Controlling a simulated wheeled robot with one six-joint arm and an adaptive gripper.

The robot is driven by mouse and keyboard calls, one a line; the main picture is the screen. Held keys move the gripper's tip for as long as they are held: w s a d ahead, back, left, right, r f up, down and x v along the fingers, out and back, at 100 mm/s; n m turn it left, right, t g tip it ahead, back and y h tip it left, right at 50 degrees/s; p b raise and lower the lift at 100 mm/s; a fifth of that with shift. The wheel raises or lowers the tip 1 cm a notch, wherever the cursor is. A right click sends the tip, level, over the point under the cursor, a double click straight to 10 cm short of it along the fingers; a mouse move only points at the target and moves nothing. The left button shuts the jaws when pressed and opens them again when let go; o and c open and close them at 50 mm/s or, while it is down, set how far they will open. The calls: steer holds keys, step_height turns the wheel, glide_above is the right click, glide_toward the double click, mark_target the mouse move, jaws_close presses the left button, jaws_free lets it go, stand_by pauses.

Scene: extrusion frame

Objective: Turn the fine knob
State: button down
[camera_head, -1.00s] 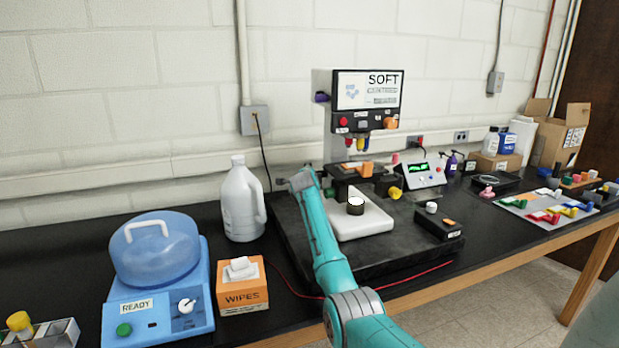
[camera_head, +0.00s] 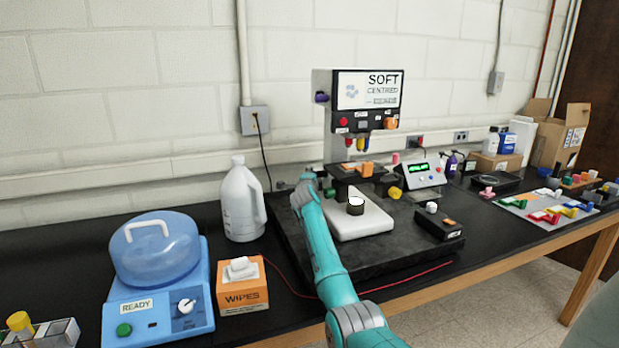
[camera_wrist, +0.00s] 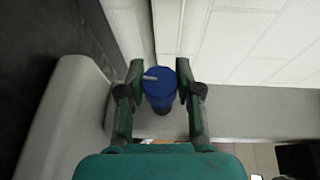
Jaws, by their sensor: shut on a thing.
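The blue fine knob (camera_wrist: 158,82), with a pale pointer line on its end, sits between my gripper's fingers (camera_wrist: 160,78) in the wrist view. My gripper is shut on it, one green finger on each side. In the head view my gripper (camera_head: 318,184) is at the left side of the microscope-like instrument (camera_head: 340,135), and the knob there is hidden behind it. The instrument's screen (camera_head: 368,90) reads "SOFT" and "CENTRED", with a smaller line below that I cannot read. A purple-blue knob (camera_head: 321,97) sticks out higher up on the instrument's left.
A white jug (camera_head: 241,205) stands left of my arm. An orange wipes box (camera_head: 242,297) and a blue centrifuge-like machine (camera_head: 150,325) are nearer. A red cable crosses the bench.

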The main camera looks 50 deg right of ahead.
steer(key=shift+s+d+m+h, duration=0.15)
steer(key=shift+m+h, duration=0.15)
steer(key=shift+h, duration=0.3)
steer(key=shift+t, duration=0.5)
steer(key=c, duration=0.8)
jaws_free()
steer(key=shift+o, duration=0.2)
steer(key=shift+g, duration=0.4)
steer(key=shift+r, duration=0.1)
